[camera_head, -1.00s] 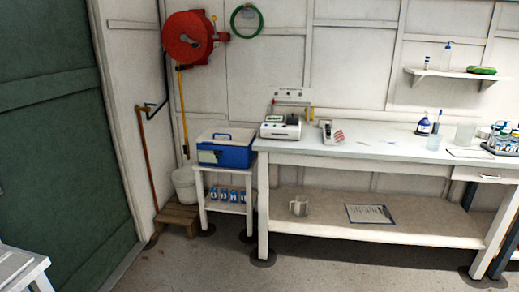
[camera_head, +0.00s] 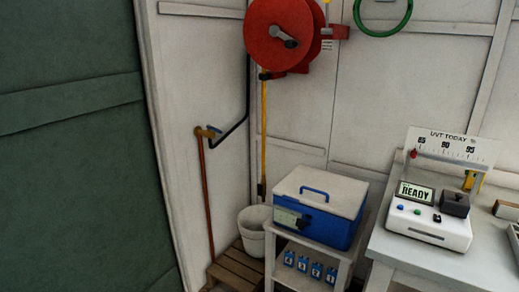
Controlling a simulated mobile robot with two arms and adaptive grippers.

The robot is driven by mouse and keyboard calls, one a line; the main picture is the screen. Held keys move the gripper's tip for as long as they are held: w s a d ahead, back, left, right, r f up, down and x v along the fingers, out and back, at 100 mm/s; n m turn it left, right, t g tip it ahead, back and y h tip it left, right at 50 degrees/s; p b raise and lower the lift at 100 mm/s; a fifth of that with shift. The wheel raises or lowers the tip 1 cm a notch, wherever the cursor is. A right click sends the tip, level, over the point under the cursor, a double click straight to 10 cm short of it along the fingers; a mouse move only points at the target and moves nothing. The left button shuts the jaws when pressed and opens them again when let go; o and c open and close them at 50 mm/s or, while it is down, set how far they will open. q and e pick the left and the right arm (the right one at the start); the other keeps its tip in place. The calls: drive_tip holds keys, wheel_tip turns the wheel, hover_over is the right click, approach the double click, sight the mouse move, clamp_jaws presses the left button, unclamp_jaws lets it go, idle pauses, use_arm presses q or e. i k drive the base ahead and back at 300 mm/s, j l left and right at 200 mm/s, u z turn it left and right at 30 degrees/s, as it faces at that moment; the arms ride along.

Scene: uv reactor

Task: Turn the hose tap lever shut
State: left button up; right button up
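The hose tap (camera_head: 205,132) is a small brass-coloured fitting on top of a thin reddish-brown pipe (camera_head: 206,200) against the white wall, near the corner by the green door. A dark hose (camera_head: 237,125) runs from the tap up towards the red hose reel (camera_head: 283,35). Neither of my grippers is in view.
Below the tap are a slatted wooden step (camera_head: 236,268) and a white bucket (camera_head: 254,228). A small white stand (camera_head: 341,272) holds a blue cool box (camera_head: 318,206). A workbench (camera_head: 400,262) with a READY meter (camera_head: 430,216) stands at right. A green door (camera_head: 70,150) fills the left.

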sight(214, 129)
drive_tip(key=i+u, duration=0.35)
drive_tip(key=i, duration=0.15)
drive_tip(key=i+l+u, duration=0.1)
drive_tip(key=i+u, duration=0.3)
drive_tip(key=i, duration=0.1)
